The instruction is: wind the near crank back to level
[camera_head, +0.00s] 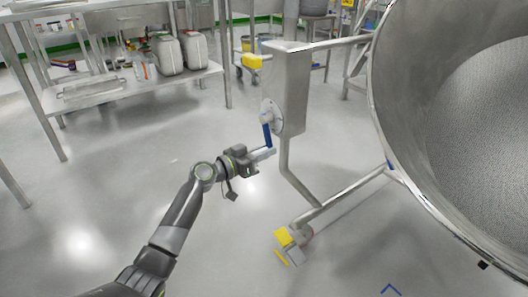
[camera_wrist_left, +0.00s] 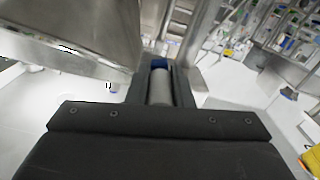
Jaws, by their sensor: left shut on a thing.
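The near crank is on the side of a steel box on a post, with a pale round hub (camera_head: 273,115), a blue arm (camera_head: 267,135) hanging nearly straight down and a light grey handle (camera_head: 265,153) at its lower end. My left gripper (camera_head: 256,156) is shut on that handle, coming from the lower left. In the left wrist view the grey handle (camera_wrist_left: 160,92) lies between the two dark fingers, with the blue arm end (camera_wrist_left: 159,64) beyond it. The large steel bowl (camera_head: 415,120) fills the right side and looks tilted. My right gripper is not in view.
The steel box (camera_head: 291,85) stands on a tube frame with a yellow-marked caster (camera_head: 284,237). A steel bench (camera_head: 105,92) with white jugs (camera_head: 166,54) is at the back left. Pale floor is open around my left arm.

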